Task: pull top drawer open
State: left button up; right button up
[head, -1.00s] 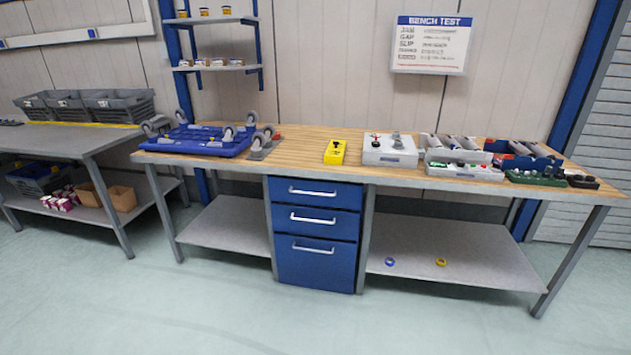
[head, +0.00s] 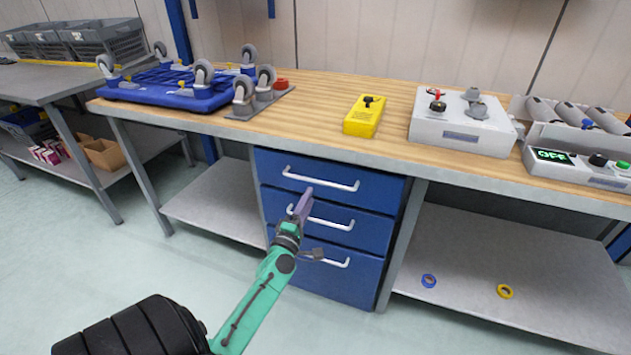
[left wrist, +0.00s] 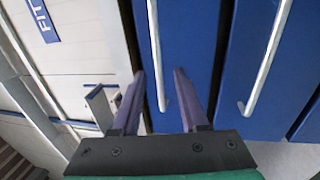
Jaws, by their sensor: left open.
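The blue drawer unit under the bench has a top drawer (head: 265,165) with a white bar handle (head: 335,184). The top drawer is shut, and its front also shows in the left wrist view (left wrist: 200,40). My left gripper (head: 307,193) is in front of the unit, its tip just below the top handle in the head view. In the left wrist view its two fingers (left wrist: 160,72) are apart and empty, and the top handle (left wrist: 154,40) appears between them. I cannot tell whether they touch it. My right gripper is out of view.
The middle drawer handle (head: 325,220) is close below my gripper. The wooden bench top (head: 310,115) juts above the drawers and carries a yellow box (head: 363,121) and a grey box (head: 460,125). The lower shelf (head: 470,260) is to the right. Open floor lies in front.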

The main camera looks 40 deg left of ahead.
aim_at(317, 181)
pick_arm(q)
jog(key=x, duration=0.7)
jog(key=shift+w+a+r, duration=0.1)
jog(key=shift+w+r, duration=0.05)
jog(key=shift+w, duration=0.15)
jog(key=shift+s, duration=0.1)
grip_shut()
dwell(0.8)
